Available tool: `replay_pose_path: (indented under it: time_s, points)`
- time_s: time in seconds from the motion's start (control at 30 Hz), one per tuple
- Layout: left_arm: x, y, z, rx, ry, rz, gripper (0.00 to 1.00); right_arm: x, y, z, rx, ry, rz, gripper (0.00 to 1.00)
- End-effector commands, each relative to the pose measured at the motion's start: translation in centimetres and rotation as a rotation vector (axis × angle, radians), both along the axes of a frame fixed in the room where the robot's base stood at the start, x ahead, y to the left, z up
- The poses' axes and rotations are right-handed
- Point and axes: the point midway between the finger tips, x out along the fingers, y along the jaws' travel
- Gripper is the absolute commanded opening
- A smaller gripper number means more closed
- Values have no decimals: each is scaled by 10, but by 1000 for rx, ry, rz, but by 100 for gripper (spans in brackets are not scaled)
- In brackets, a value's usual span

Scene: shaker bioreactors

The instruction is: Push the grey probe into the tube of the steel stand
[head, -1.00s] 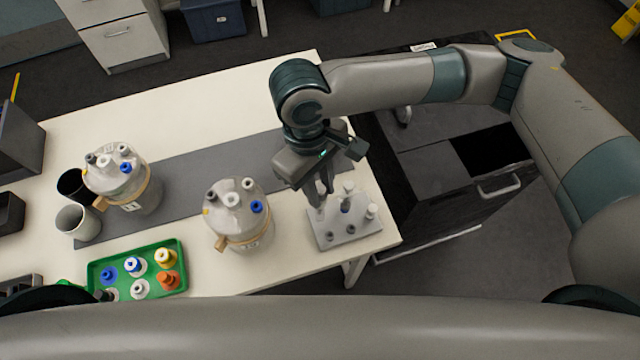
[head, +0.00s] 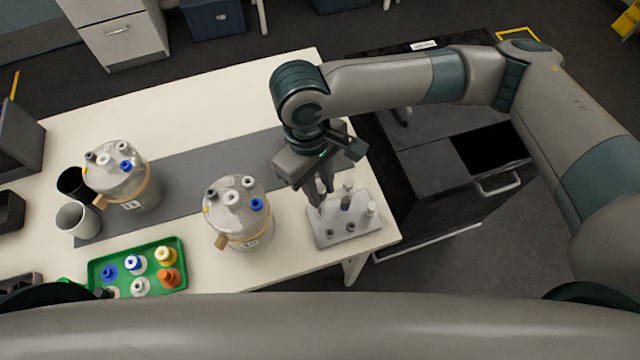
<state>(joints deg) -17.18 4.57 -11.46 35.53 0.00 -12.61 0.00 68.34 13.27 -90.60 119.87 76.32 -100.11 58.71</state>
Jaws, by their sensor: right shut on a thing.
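The steel stand (head: 347,235) is a pale metal block near the right end of the white table, with several upright white-capped pieces and dark holes on top. My right gripper (head: 319,203) points down over its back left part. Its fingers are shut on a slim piece, which I take to be the grey probe; the fingers mostly hide it. The gripper also hides which tube lies under it, and I cannot tell how deep the piece sits. My left gripper is out of view.
A capped vessel (head: 237,207) stands just left of the stand, and another (head: 122,178) stands farther left. A green tray (head: 107,267) with coloured caps lies at the front left. Two cups (head: 77,221) are at the left. The back of the table is clear.

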Motion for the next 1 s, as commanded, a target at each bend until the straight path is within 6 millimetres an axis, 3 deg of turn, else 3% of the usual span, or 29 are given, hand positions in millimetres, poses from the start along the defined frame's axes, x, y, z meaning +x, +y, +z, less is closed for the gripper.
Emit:
replay_pose_path:
  time_s: [0.9, 0.93, 1.0]
  points:
    - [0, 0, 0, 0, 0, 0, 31, 0, 0, -10, -1, 1, 0, 0]
    - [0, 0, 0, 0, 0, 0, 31, 0, 0, -10, -1, 1, 0, 30]
    - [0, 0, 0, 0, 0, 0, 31, 0, 0, -10, 0, 0, 0, 44]
